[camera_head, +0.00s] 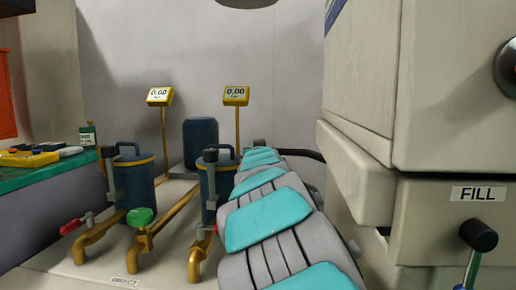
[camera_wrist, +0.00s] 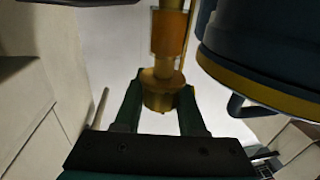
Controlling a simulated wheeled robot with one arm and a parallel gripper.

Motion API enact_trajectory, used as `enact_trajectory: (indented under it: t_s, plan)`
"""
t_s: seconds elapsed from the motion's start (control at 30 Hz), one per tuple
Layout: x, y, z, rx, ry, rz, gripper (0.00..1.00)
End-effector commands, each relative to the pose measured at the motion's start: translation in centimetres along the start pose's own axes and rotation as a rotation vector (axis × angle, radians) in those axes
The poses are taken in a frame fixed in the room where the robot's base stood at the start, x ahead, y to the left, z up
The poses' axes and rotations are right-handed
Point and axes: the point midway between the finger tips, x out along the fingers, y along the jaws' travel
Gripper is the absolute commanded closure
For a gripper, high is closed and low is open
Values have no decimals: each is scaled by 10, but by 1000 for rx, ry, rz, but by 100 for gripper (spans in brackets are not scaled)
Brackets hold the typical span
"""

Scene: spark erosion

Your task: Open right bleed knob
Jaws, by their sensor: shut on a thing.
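In the wrist view, my gripper (camera_wrist: 160,93) has its two dark green fingers on either side of a brass knob (camera_wrist: 158,101) and is shut on it. The knob has a wider collar and sits in line with a yellow-orange stem (camera_wrist: 168,35). I take it to be the right bleed knob. The right blue canister (camera_wrist: 265,45), with its yellow band, is close on the right. In the head view, my arm reaches over to the right canister (camera_head: 210,186) and hides my gripper and the knob. The right gauge (camera_head: 236,95) reads 0.00.
The left canister (camera_head: 134,178) and left gauge (camera_head: 159,96), also at 0.00, stand to the left. A green knob (camera_head: 140,216) and a red handle (camera_head: 76,224) sit on brass pipes in front. A large pale cabinet (camera_head: 360,100) stands close on the right of my arm.

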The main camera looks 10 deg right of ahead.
Motion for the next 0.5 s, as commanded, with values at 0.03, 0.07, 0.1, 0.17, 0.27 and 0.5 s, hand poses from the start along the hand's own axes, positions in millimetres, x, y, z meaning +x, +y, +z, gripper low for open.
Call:
enact_trajectory:
  t_s: [0.03,0.07,0.1,0.17,0.27,0.5]
  plan:
    - [1,1,7,-1,-12,3,100]
    - [1,1,7,-1,-12,3,100]
    - [1,1,8,-1,-13,3,100]
    - [2,1,8,-1,-13,3,100]
    - [1,1,7,-1,-12,3,49]
    - [1,1,5,0,-8,2,31]
